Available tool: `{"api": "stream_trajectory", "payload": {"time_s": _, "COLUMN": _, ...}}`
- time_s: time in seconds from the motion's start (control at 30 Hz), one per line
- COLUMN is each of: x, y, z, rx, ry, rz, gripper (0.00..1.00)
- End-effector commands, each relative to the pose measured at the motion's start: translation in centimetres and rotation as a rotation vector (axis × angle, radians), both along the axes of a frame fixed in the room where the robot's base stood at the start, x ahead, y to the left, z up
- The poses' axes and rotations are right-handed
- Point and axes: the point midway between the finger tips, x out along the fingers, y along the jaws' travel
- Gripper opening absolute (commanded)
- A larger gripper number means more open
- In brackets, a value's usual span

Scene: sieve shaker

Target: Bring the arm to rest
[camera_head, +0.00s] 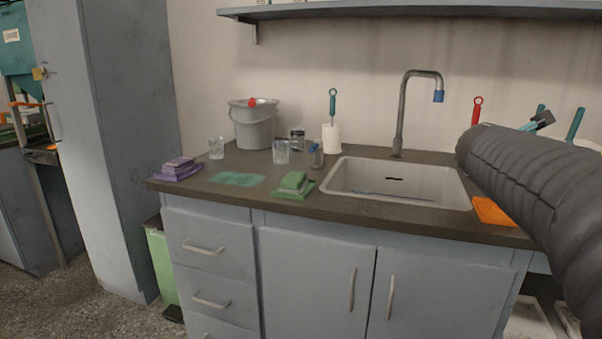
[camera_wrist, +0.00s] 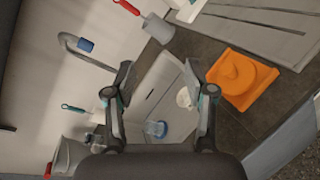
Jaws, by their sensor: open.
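My gripper (camera_wrist: 158,75) is open in the wrist view, its two dark fingers well apart with nothing between them. It is above the sink (camera_wrist: 160,75), whose pale basin shows between and beyond the fingers. In the head view my dark ribbed arm reaches in from the right edge, over the right end of the counter (camera_head: 330,205). The arm covers part of the counter's right side there. The sink also shows in the head view (camera_head: 400,205), left of my arm.
A tall faucet (camera_head: 401,110) rises behind the sink. An orange piece (camera_wrist: 243,82) lies on the counter right of the sink in the wrist view. A shelf (camera_head: 400,10) hangs above.

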Motion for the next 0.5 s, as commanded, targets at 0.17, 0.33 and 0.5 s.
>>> {"api": "stream_trajectory", "payload": {"time_s": 0.17, "x": -4.5, "y": 0.5, "z": -6.7, "rx": 0.469, "ry": -0.128, "rz": -0.212, "gripper": 0.55}}
{"api": "stream_trajectory", "payload": {"time_s": 0.33, "x": -10.5, "y": 3.9, "z": -14.1, "rx": 0.938, "ry": -0.233, "rz": -0.476, "gripper": 0.55}}
{"api": "stream_trajectory", "payload": {"time_s": 0.5, "x": -17.0, "y": 9.6, "z": -20.8, "rx": 1.339, "ry": -0.279, "rz": -0.758, "gripper": 0.55}}
